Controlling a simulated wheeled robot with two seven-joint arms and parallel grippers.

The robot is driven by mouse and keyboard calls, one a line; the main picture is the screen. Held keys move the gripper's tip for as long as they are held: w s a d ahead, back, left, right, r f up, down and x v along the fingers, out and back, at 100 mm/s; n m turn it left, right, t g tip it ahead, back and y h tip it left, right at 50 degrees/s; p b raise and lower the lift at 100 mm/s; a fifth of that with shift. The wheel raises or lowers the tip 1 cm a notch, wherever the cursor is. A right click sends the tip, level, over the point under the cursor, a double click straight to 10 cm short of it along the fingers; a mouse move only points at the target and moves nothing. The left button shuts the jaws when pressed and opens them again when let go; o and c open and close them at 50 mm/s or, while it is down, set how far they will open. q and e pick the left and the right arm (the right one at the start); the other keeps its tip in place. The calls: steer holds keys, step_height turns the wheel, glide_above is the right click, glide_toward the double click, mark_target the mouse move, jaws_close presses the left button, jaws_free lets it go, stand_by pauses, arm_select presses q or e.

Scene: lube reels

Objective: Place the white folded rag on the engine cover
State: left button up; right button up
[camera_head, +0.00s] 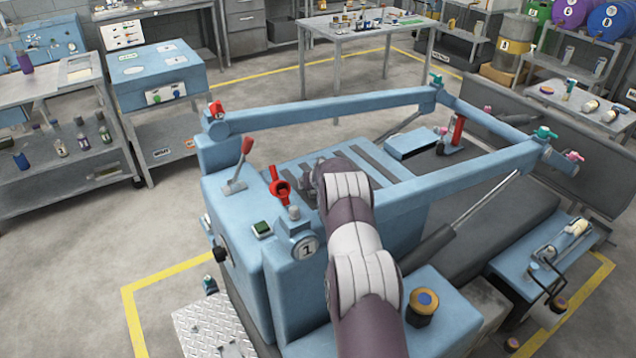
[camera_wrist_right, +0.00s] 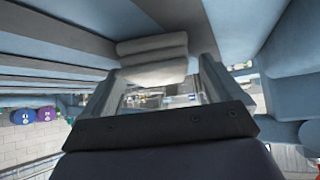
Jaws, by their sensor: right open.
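The white folded rag (camera_wrist_right: 152,58) shows in the right wrist view, lying against the slatted blue surface at the tips of my right gripper (camera_wrist_right: 163,76). The gripper's two fingers are spread, one on each side of the rag's near part, and are not closed on it. In the head view my right arm reaches over the blue machine, with the gripper (camera_head: 316,182) low at the slatted engine cover (camera_head: 345,158). The rag is hidden there behind the arm. My left gripper is in neither view.
Blue frame bars (camera_head: 330,112) run around the cover. A red lever (camera_head: 245,150) and red valve (camera_head: 280,186) stand left of my gripper. An orange-and-black cap (camera_head: 424,303) is close to my arm. Workbenches line the back; the floor at left is clear.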

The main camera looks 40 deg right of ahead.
steer(key=shift+s+a+r+b, duration=0.15)
steer(key=shift+s+r+b, duration=0.15)
steer(key=shift+r, duration=0.15)
steer(key=b+v, duration=0.3)
steer(key=v, duration=0.8)
steer(key=shift+b, duration=0.4)
steer(key=shift+s, duration=0.1)
